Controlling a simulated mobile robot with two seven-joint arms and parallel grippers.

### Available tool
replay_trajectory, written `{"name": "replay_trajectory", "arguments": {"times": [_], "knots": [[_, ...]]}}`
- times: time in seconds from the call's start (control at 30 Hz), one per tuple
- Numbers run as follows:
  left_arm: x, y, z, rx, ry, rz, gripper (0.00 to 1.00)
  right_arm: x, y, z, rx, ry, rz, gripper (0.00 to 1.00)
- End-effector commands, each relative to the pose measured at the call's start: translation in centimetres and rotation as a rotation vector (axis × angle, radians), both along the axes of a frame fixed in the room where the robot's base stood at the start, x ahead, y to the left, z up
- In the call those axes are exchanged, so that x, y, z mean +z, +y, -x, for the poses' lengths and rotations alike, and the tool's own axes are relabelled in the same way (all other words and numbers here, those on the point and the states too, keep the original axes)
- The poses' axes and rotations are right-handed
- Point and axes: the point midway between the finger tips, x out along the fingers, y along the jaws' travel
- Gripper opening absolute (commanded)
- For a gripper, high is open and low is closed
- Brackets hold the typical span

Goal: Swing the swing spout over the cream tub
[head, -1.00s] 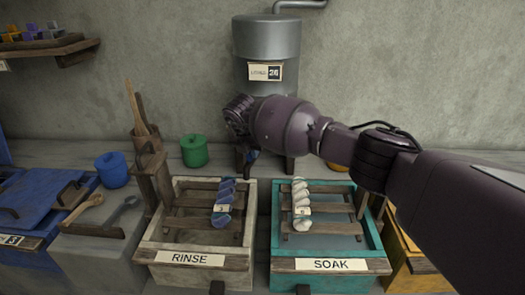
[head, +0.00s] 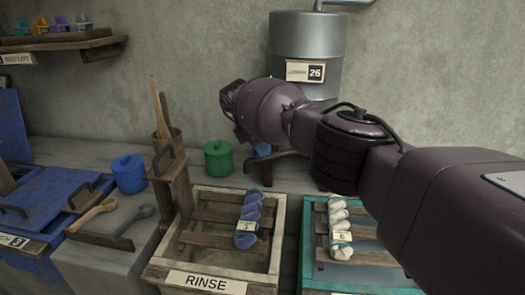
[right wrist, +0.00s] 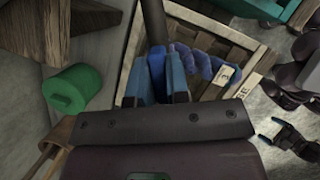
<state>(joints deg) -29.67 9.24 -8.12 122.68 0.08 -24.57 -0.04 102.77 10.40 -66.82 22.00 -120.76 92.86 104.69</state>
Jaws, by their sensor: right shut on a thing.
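The cream tub (head: 283,228), labelled RINSE, holds a wooden rack with a blue skein (head: 248,218). In the right wrist view its slatted wall (right wrist: 262,62) is beyond my fingers. My right gripper (head: 262,150) is shut on the swing spout, by the back of the cream tub, left of the metal tank (head: 305,50). In the right wrist view, the spout (right wrist: 154,22) is a dark bar running up from between the blue fingers (right wrist: 158,78). The spout's outlet is hidden. Blue-tipped fingers, apparently my left gripper (right wrist: 285,138), show small at lower right there.
The teal SOAK tub (head: 308,250) with a white skein (head: 339,228) stands right of the cream tub. A green pot (head: 218,159), a blue pot (head: 129,174) and a wooden post with a handle (head: 172,190) stand to the left. My right forearm covers the right side.

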Motion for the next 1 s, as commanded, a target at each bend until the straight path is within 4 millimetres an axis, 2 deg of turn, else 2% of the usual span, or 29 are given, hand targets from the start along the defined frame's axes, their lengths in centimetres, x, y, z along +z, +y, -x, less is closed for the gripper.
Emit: {"name": "replay_trajectory", "arguments": {"times": [0.17,0.6,0.63,0.8,1.0], "knots": [[-0.60,0.07,0.24,0.001,0.011,-0.001,1.00,-0.27,0.05,-0.17,-0.033,0.002,-0.002,0.00],[-0.62,0.03,0.42,0.006,0.014,0.002,1.00,0.02,-0.02,-0.25,-0.047,-0.003,-0.003,0.00],[-0.62,0.03,0.42,0.007,0.014,0.003,1.00,0.02,-0.03,-0.25,-0.048,-0.003,-0.003,0.18],[-0.62,0.00,0.43,0.009,0.014,0.003,1.00,0.01,-0.01,-0.23,-0.046,-0.003,-0.002,0.41],[-0.61,-0.01,0.44,0.008,0.014,0.004,1.00,0.00,0.01,-0.22,-0.044,-0.001,-0.001,0.41]]}}
